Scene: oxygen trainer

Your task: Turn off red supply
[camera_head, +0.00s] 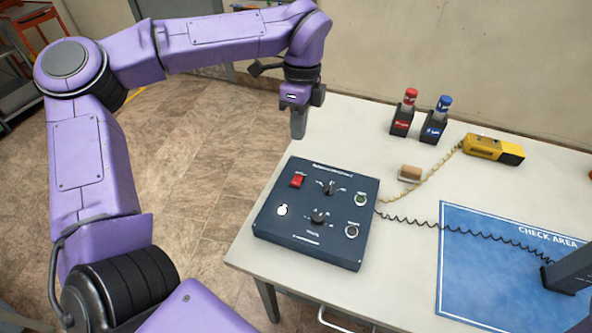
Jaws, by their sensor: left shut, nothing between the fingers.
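A dark blue control box (290,233) lies on the white table near its left edge. A red rocker switch (297,181) sits at the upper left of its face; its position is too small to read. The face also has two black knobs, the upper (328,188) and the lower (319,218), a white round light or gauge (282,210), and two round buttons, one green (360,199) and one dark (351,231). My left gripper (298,134) is shut and empty, pointing down beyond the box's far edge, apart from the switch. My right gripper is out of view.
A red-capped bottle (410,97) and a blue-capped bottle (444,103) stand in dark holders at the back. A yellow device (492,149) with a coiled cord and a tan block (410,173) lie nearby. A blue check-area mat (480,270) covers the right; a black cord crosses it.

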